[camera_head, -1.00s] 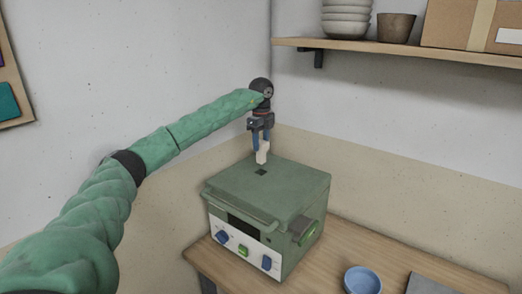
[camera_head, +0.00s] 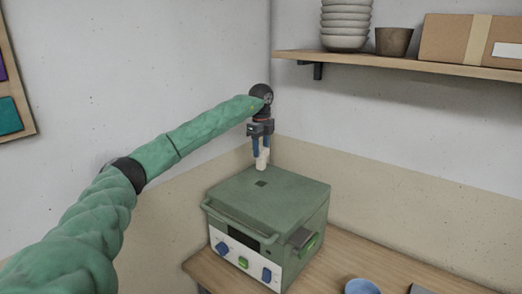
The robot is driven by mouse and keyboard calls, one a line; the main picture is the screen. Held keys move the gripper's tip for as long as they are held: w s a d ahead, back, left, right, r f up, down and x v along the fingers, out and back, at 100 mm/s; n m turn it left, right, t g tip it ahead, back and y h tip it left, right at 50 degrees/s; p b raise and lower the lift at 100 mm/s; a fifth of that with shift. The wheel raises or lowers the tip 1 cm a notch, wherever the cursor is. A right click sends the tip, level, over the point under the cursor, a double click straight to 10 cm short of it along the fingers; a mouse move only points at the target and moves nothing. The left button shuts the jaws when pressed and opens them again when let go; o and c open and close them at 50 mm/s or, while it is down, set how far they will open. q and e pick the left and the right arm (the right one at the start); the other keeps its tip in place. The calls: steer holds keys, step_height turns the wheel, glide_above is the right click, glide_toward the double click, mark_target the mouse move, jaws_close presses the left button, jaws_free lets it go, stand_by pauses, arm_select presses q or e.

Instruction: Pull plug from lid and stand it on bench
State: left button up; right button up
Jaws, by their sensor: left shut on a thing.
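The plug (camera_head: 262,161) is a pale, off-white block. My left gripper (camera_head: 261,149) is shut on its upper part and holds it upright, pointing down, above the back of the lid. The lid (camera_head: 285,192) is the green top of a boxy kiln-like unit (camera_head: 268,225). A small dark square hole (camera_head: 261,184) shows in the lid, in front of and below the plug. The plug is clear of the hole. The wooden bench (camera_head: 345,262) carries the unit. My right gripper is not in view.
A blue bowl (camera_head: 362,286) and a grey flat thing (camera_head: 428,290) lie at the bench's front right, cut by the picture edge. Bare bench lies right of the unit. A wall shelf (camera_head: 400,65) with stacked bowls (camera_head: 346,25), a brown pot (camera_head: 394,41) and a cardboard box (camera_head: 470,40) hangs above right.

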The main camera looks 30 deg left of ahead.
arm_select(q)
steer(key=shift+r+p, duration=1.5)
steer(key=shift+r, duration=1.75)
